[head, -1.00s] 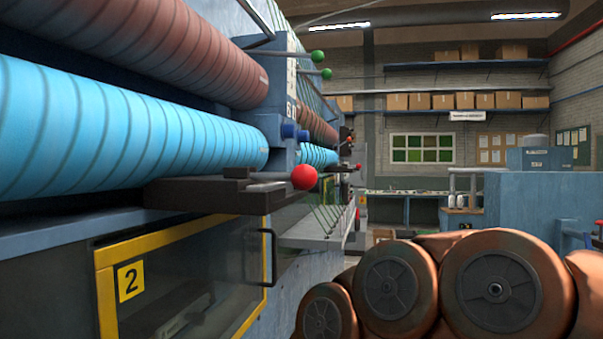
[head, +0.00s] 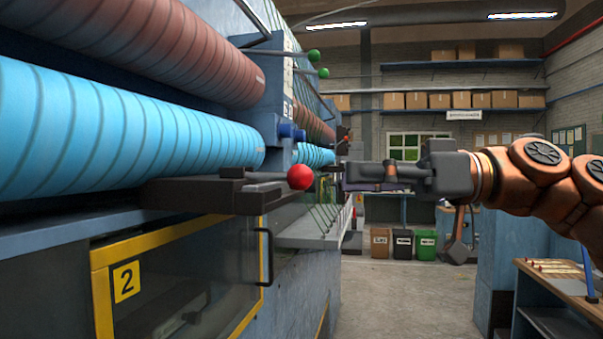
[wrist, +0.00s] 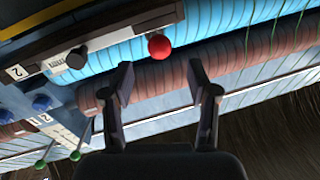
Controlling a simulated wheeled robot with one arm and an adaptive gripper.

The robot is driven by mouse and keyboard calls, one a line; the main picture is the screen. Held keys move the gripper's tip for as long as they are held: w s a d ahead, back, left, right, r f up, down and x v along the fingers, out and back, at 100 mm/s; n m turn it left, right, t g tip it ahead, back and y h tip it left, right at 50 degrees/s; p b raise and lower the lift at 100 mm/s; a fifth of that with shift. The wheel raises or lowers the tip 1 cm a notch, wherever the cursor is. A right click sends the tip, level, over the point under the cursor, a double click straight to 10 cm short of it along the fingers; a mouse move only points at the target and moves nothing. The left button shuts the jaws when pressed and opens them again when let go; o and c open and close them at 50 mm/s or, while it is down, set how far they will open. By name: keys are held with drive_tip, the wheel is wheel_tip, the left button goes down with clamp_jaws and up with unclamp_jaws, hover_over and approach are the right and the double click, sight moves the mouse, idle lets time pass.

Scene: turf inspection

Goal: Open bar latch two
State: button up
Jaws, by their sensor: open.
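Bar latch two has a red ball knob (head: 300,176) on a metal rod, set on a dark bar (head: 205,193) in front of the blue roll. The rod points right, out from the machine, in the head view. The knob also shows in the wrist view (wrist: 159,46), just ahead of the gap between my fingers. My gripper (head: 336,172) is open and empty, to the right of the knob in the head view and apart from it. In the wrist view, my gripper (wrist: 159,82) has one finger on each side.
A yellow-framed window (head: 185,285) marked 2, with a black handle (head: 265,272), sits below the latch. Green knobs (head: 314,56) are above, and blue knobs (head: 292,131) sit behind the rod. A workbench (head: 560,290) is at right. The floor aisle is clear.

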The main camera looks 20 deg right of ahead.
sight(301, 178)
drive_tip(key=shift+p+x, duration=0.95)
drive_tip(key=shift+x, duration=2.85)
clamp_jaws()
